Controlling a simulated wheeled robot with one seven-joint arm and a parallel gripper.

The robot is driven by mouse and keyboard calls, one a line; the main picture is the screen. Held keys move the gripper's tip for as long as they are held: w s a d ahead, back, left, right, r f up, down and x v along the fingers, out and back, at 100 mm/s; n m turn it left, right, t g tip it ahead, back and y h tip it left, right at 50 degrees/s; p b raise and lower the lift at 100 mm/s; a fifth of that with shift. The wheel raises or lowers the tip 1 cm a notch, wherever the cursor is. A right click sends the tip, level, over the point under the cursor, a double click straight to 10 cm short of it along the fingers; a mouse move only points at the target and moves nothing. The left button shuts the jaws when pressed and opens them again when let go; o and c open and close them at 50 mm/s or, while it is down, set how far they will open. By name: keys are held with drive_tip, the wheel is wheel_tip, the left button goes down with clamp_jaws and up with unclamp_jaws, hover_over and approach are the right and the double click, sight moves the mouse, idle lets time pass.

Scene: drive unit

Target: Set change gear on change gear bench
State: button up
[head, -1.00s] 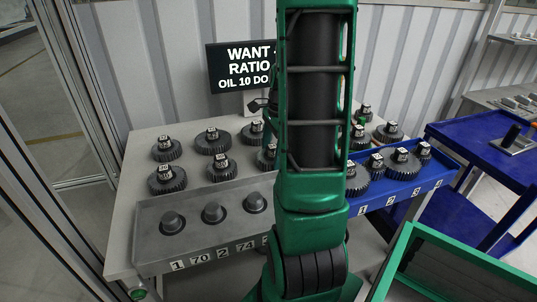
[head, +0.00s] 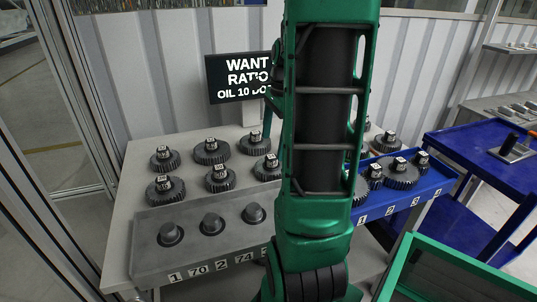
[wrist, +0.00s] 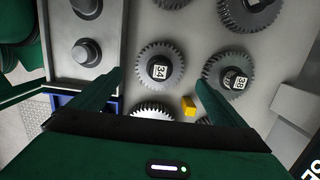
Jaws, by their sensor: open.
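Several dark change gears with white number tags stand on the grey bench (head: 140,205); one (head: 165,160) is at its back left. In the wrist view a gear tagged 34 (wrist: 175,78) lies between and beyond the fingertips of my gripper (wrist: 159,79). The gripper is open and empty, its two green fingers wide apart. A second gear (wrist: 216,68) is just right of the right fingertip. In the head view my arm hides most of the gripper and the middle of the bench. Three bare pegs (head: 211,223) stand on the grey sloped front holder (head: 150,258).
A blue tray (head: 405,202) at the right holds several gears. A yellow block (wrist: 188,105) lies near the right finger. A black sign (head: 240,79) stands behind the bench. A blue cart (head: 465,145) and a green-framed bin (head: 400,262) are at the right.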

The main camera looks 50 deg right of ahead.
wheel_tip(320, 180, up, 3)
drive_tip(key=shift+s+d+f, duration=0.1)
drive_tip(key=shift+d+f, duration=0.05)
drive_tip(key=shift+a, duration=0.3)
drive_tip(key=s+a+f+n, duration=0.1)
drive_tip(key=s+a+n, duration=0.5)
drive_tip(key=a+n, duration=0.2)
drive_tip(key=s+a+f+n+g+h, duration=0.1)
drive_tip(key=s+a+f+n, duration=0.1)
drive_tip(key=s+a+n, duration=0.5)
drive_tip(key=a+n, duration=0.2)
drive_tip(key=shift+a+f+n, duration=0.15)
drive_tip(key=shift+f+n, duration=0.1)
drive_tip(key=shift+n, duration=0.15)
drive_tip(key=shift+w+f, duration=0.25)
drive_tip(key=shift+w, duration=0.35)
